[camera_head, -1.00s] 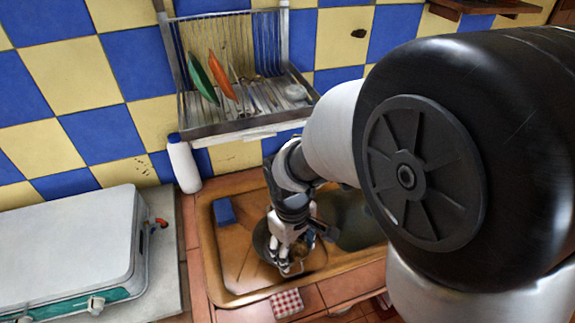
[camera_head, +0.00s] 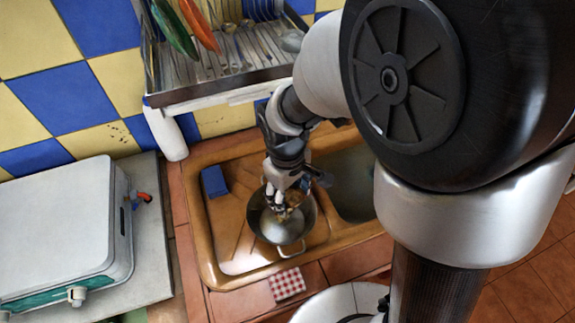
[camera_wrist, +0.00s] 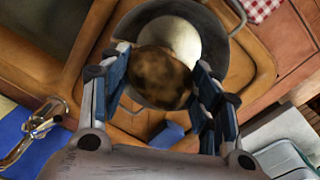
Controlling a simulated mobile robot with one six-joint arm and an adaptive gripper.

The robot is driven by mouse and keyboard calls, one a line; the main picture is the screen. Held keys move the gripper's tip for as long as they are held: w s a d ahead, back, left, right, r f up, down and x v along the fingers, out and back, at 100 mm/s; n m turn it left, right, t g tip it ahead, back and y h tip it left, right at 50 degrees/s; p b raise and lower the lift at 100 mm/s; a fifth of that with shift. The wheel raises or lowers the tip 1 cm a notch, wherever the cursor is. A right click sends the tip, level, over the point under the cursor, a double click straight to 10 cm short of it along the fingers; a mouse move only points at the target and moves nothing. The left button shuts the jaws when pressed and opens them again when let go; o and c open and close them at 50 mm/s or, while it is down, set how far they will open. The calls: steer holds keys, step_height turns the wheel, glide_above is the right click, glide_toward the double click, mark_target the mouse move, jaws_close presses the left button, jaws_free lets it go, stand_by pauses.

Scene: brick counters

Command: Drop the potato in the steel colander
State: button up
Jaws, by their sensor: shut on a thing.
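The potato (camera_wrist: 160,75) is brown with dark patches, held between the two fingers of my gripper (camera_wrist: 163,85) in the wrist view. In the head view my gripper (camera_head: 277,203) is over the far side of the steel colander (camera_head: 284,228), and the potato (camera_head: 293,200) shows partly beside the fingers. The colander is a round metal bowl with loop handles, standing on the sink's drainboard. In the wrist view the colander (camera_wrist: 217,60) lies behind the potato, which hides part of its inside. I cannot tell how far the potato is above the colander's bottom.
The brown sink (camera_head: 206,235) has a blue sponge (camera_head: 214,181) on its drainboard. A red checked cloth (camera_head: 287,284) lies at the front edge. A dish rack (camera_head: 215,88) hangs behind, with a white bottle (camera_head: 167,133) below it. A white stove (camera_head: 60,225) stands left.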

mark_target(288, 194)
steer(key=shift+f, duration=0.4)
steer(key=o, duration=1.2)
steer(key=shift+c, duration=0.2)
steer(key=shift+r, duration=0.15)
step_height(288, 194, up, 12)
steer(key=shift+s+a, duration=0.2)
